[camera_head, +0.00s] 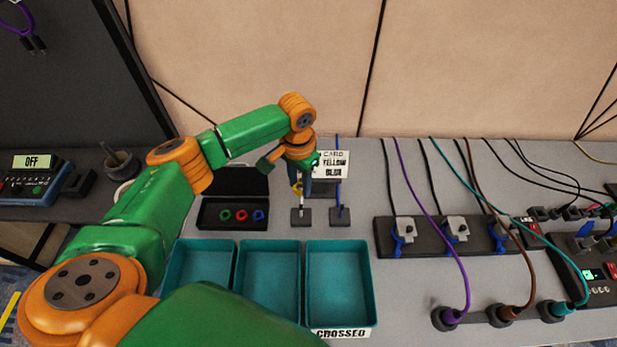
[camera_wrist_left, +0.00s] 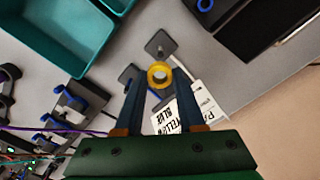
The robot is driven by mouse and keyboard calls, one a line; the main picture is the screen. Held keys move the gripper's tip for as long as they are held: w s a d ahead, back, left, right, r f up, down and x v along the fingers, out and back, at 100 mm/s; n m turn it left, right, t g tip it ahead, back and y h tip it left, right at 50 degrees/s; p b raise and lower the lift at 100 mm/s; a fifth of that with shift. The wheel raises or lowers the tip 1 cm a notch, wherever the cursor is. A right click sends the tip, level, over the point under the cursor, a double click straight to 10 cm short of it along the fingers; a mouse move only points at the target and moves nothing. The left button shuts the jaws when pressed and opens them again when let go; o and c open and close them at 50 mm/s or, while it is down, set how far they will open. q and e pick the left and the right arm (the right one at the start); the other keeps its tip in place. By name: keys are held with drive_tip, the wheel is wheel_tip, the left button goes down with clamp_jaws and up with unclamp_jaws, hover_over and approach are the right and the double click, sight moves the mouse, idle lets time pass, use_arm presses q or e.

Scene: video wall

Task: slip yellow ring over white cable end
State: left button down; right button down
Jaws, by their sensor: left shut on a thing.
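My left gripper (camera_head: 298,183) is shut on the yellow ring (camera_head: 297,190), which also shows between the fingertips in the left wrist view (camera_wrist_left: 160,74). The ring is just above the left of two small dark stands (camera_head: 301,217). A small white cable end (camera_head: 302,205) seems to stand up from that stand, right below the ring. I cannot tell whether the ring is around the tip or only above it. The second stand (camera_head: 340,216) holds a blue cable (camera_head: 338,190). My right gripper is not in view.
A black case (camera_head: 232,222) with green, red and blue rings lies left of the stands. Teal bins (camera_head: 338,245), one labelled CROSSED, stand in front. A card (camera_head: 331,163) reading YELLOW BLUE stands behind. Clamps and hanging cables crowd the right side.

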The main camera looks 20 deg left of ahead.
use_arm(q)
wheel_tip(320, 180, down, 5)
drive_tip(key=b, duration=0.6)
drive_tip(key=shift+w+f, duration=0.1)
drive_tip(key=shift+f, duration=0.6)
drive_tip(key=shift+r, duration=0.1)
drive_tip(key=shift+p, duration=0.3)
